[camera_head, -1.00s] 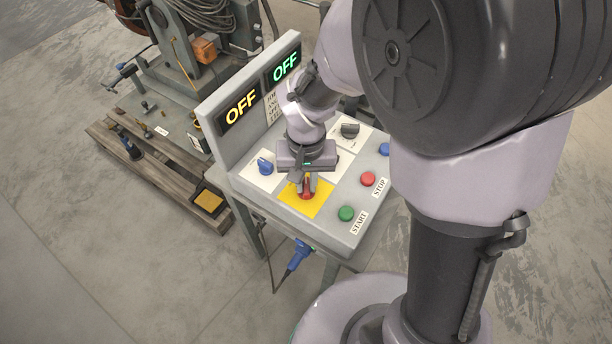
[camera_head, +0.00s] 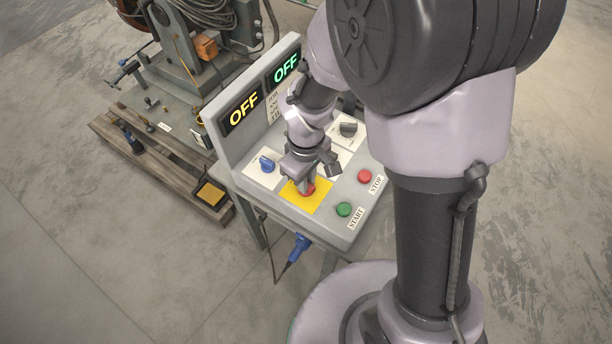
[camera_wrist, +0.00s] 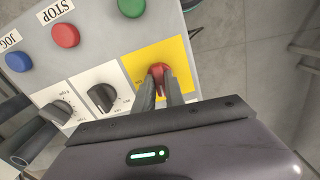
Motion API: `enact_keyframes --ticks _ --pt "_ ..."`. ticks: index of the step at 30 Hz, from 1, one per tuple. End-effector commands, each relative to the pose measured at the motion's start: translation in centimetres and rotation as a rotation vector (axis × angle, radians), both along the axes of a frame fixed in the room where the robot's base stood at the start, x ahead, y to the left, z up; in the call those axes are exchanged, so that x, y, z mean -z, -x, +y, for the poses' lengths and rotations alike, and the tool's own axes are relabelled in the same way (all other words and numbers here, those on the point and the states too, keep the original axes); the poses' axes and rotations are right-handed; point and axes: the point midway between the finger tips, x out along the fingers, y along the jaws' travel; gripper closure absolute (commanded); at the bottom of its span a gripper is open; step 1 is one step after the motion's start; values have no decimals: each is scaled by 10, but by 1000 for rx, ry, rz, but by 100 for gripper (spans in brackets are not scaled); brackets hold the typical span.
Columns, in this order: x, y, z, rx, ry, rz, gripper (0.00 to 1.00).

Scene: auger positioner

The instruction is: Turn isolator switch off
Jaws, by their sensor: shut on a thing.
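The red isolator switch (camera_head: 309,189) sits on a yellow plate (camera_head: 292,197) at the front of the control panel. My gripper (camera_head: 305,186) reaches down over it from above. In the wrist view the two fingers of my gripper (camera_wrist: 162,88) are shut on the red handle (camera_wrist: 158,71), one on each side. The fingers hide part of the handle and its markings.
A blue knob (camera_head: 267,165) and a black knob (camera_head: 348,129) flank my gripper. A red STOP button (camera_head: 365,176) and a green START button (camera_head: 344,209) lie to the right. Two displays reading OFF (camera_head: 243,108) stand behind. A wooden pallet (camera_head: 190,180) is at left.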

Motion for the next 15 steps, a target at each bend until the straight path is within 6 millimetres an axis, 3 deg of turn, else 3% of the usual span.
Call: enact_keyframes --ticks 15 --pt "0 0 0 -130 0 -1 100"
